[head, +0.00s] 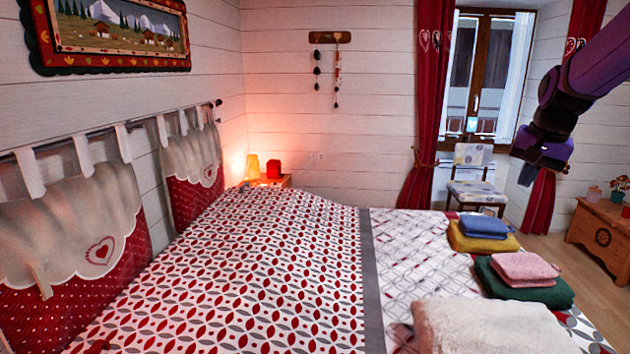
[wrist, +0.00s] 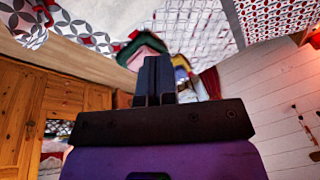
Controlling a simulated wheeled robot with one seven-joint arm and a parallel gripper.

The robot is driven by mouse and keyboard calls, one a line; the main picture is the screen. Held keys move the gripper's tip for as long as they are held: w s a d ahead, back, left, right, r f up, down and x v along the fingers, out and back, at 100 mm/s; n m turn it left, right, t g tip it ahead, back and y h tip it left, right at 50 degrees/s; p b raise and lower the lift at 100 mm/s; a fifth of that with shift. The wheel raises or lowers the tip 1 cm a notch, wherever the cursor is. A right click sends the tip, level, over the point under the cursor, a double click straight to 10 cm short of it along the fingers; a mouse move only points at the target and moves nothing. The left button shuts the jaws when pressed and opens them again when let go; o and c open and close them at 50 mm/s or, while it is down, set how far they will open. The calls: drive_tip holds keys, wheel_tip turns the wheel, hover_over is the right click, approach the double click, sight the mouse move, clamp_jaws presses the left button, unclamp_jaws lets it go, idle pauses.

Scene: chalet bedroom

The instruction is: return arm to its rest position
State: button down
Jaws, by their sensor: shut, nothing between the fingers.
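My arm (head: 590,75), purple and black, reaches in from the top right of the head view, raised in front of the window side of the room. In the wrist view my gripper (wrist: 158,78) shows as two dark fingers side by side, shut and empty. It touches nothing that I can see. The wrist view looks tilted, with the bed and folded cloths beyond the fingers.
The bed (head: 240,262) fills the middle. On its right part lie folded cloths: blue (head: 484,226), yellow (head: 478,242), pink (head: 524,267), green (head: 535,290) and cream (head: 495,330). A chair (head: 475,185) stands by the window; a wooden chest (head: 600,232) stands at right.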

drive_tip(key=s+a+r+n+t, duration=0.1)
drive_tip(key=s+a+r+n, duration=0.3)
drive_tip(key=s+a, duration=0.7)
drive_tip(key=s+a+f+n, duration=0.1)
drive_tip(key=s+a+n, duration=0.1)
drive_tip(key=s, duration=0.5)
drive_tip(key=s+a+f+n+t, duration=0.1)
drive_tip(key=s+a+f+n, duration=0.1)
drive_tip(key=s+a, duration=0.2)
drive_tip(key=s, duration=0.3)
drive_tip(key=shift+a, duration=0.3)
